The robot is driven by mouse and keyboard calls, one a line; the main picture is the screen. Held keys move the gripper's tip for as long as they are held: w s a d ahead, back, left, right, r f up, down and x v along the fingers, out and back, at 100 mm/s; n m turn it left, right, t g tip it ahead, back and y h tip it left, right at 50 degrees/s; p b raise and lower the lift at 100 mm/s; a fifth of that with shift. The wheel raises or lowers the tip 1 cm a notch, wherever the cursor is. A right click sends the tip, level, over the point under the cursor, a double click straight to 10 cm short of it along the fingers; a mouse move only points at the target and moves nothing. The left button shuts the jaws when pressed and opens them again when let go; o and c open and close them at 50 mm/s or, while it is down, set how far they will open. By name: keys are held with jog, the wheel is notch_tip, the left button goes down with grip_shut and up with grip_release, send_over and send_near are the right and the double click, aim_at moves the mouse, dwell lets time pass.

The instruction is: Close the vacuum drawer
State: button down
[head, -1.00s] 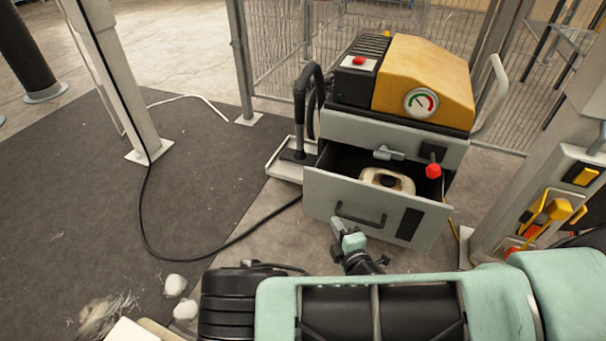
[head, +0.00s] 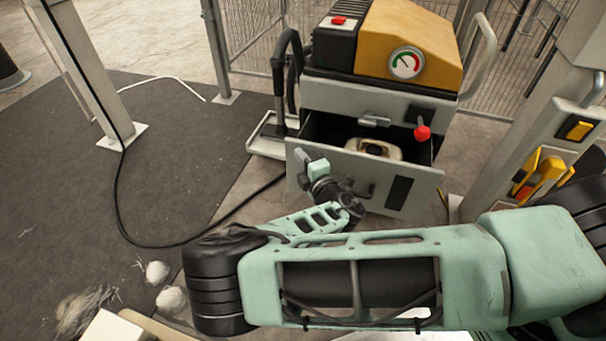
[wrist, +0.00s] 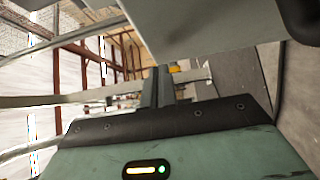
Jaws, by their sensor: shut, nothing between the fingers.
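The vacuum drawer (head: 408,194) is pulled out of the grey and yellow vacuum unit (head: 420,45). Its front panel is grey with a dark handle and a black patch. A white, dark-centred item (head: 373,148) lies inside the open drawer. My gripper (head: 306,160) is shut and empty at the upper left part of the drawer front; whether it touches the panel cannot be told. My wrist hides part of the handle. In the wrist view the shut fingers (wrist: 157,85) show below a large grey panel (wrist: 200,25), probably the drawer front.
A red knob (head: 422,132) and a latch (head: 374,121) are above the drawer. A black hose (head: 285,70) stands at the unit's left over a pale tray (head: 262,140). A black cable crosses the floor mat (head: 60,200). A post with yellow tools (head: 545,175) stands right.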

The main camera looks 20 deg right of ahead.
jog(key=shift+w+d, duration=0.4)
jog(key=shift+w, duration=0.15)
jog(key=shift+w+d, duration=0.1)
jog(key=w+d+p, duration=0.1)
jog(key=w+d, duration=0.6)
jog(key=w, duration=0.3)
jog(key=shift+w+d+r, duration=0.15)
jog(key=shift+w+d, duration=0.1)
jog(key=shift+d, duration=0.1)
jog(key=shift+w+r, duration=0.1)
